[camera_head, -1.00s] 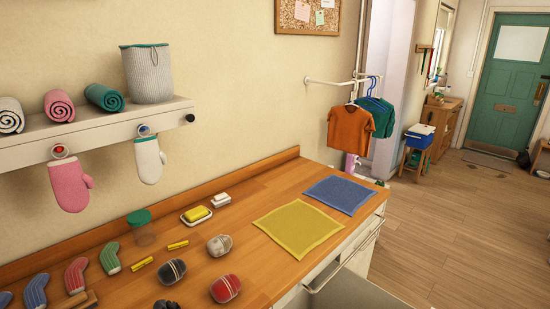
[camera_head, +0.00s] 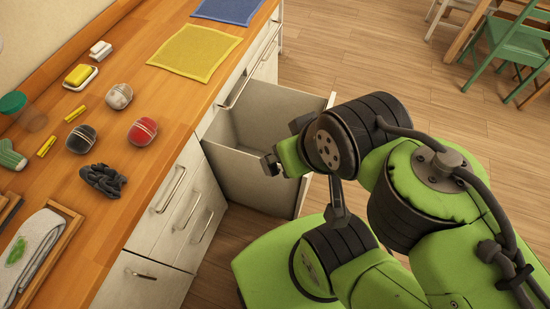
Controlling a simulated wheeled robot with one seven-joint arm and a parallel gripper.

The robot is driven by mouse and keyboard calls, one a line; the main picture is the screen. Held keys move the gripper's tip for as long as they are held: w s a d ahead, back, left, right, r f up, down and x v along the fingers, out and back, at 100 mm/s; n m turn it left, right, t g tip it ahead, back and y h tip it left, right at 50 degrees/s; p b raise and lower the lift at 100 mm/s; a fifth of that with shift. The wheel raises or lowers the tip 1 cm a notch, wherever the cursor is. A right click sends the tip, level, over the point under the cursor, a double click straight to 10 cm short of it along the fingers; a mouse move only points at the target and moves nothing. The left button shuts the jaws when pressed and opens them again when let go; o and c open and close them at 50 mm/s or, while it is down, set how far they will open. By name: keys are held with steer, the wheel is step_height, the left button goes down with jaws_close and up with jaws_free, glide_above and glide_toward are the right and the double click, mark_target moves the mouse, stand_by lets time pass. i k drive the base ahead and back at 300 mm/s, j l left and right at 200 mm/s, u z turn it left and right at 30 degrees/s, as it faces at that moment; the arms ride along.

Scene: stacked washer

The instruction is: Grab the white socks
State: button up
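A pale grey-white rolled pair of socks (camera_head: 119,96), banded with thin stripes, sits on the wooden counter. It is the whitest of the rolled pairs. A dark pair (camera_head: 81,139) and a red pair (camera_head: 143,131) lie nearer to me. My gripper (camera_head: 268,165) is at the front of the open drawer, to the right of the counter and well apart from the white socks. Its fingers are small and seen from behind, so I cannot tell whether they are open.
The pulled-out drawer (camera_head: 255,185) looks empty and juts out below the counter's front edge. A yellow cloth (camera_head: 195,52), a soap dish (camera_head: 80,78), yellow sticks and a dark crumpled item (camera_head: 103,181) lie around the socks. A wooden tray (camera_head: 62,250) holds a towel.

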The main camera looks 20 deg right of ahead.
mark_target(119, 96)
steer(key=j+u, duration=0.25)
steer(key=u, duration=0.2)
steer(key=i+j+u, duration=0.2)
steer(key=u, duration=0.2)
steer(key=i+j+u, duration=0.1)
steer(key=u, duration=0.35)
steer(key=i+j+u, duration=0.2)
steer(key=u, duration=0.2)
